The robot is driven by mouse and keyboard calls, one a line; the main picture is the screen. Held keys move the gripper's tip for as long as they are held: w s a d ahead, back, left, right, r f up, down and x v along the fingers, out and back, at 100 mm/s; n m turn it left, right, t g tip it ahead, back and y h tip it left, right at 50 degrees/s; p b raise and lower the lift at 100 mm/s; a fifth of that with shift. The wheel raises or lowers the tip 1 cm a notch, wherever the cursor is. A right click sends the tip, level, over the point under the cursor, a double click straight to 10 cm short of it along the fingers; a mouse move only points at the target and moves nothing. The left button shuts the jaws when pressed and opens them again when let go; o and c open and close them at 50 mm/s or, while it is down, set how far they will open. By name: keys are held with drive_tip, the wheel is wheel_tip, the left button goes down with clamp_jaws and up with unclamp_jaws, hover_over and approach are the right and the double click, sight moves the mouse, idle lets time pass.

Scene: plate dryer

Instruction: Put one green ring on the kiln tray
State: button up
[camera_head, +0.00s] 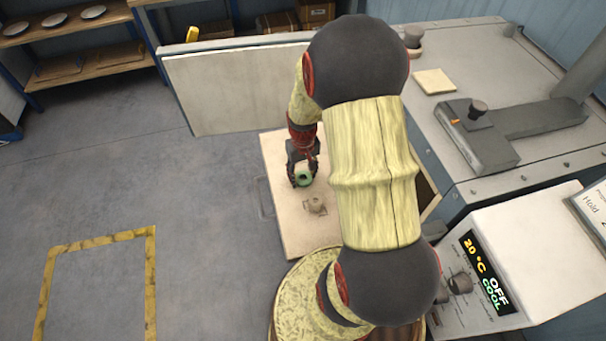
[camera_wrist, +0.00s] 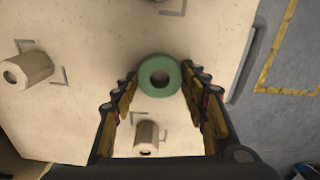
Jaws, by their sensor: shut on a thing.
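A green ring (camera_head: 304,178) is held by my gripper (camera_head: 303,180) over the pale kiln tray (camera_head: 300,240). In the wrist view the green ring (camera_wrist: 159,91) sits between the fingertips of my gripper (camera_wrist: 159,90), its hole facing the camera. My gripper is shut on the ring. The pale tray (camera_wrist: 85,95) fills most of the wrist view behind it. I cannot tell whether the ring touches the tray. Two beige hollow pieces stand on the tray in the wrist view, one at the left (camera_wrist: 28,68) and one below the ring (camera_wrist: 146,137).
The open kiln door (camera_head: 240,85) stands behind the tray. The kiln body (camera_head: 500,80) and its control box (camera_head: 500,270), showing 20 °C, OFF and COOL, are at the right. A shelf with plates (camera_head: 70,60) is at the far left. The floor at left is clear.

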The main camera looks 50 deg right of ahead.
sight(303, 177)
drive_tip(key=o, duration=1.1)
drive_tip(key=shift+f, duration=0.15)
drive_tip(key=shift+o, duration=0.2)
wheel_tip(303, 177, up, 12)
drive_tip(key=p, duration=0.3)
drive_tip(key=w+a+r+n+t, duration=0.1)
drive_tip(key=a+r+n+t, duration=0.1)
drive_tip(key=a+r, duration=0.9)
drive_tip(key=s+a+r+n+t, duration=0.2)
drive_tip(key=s+a+r+t, duration=0.1)
drive_tip(key=s+a+r, duration=0.6)
drive_tip(key=a+r, duration=0.3)
drive_tip(key=shift+n+t, duration=0.3)
drive_tip(key=shift+n, duration=0.1)
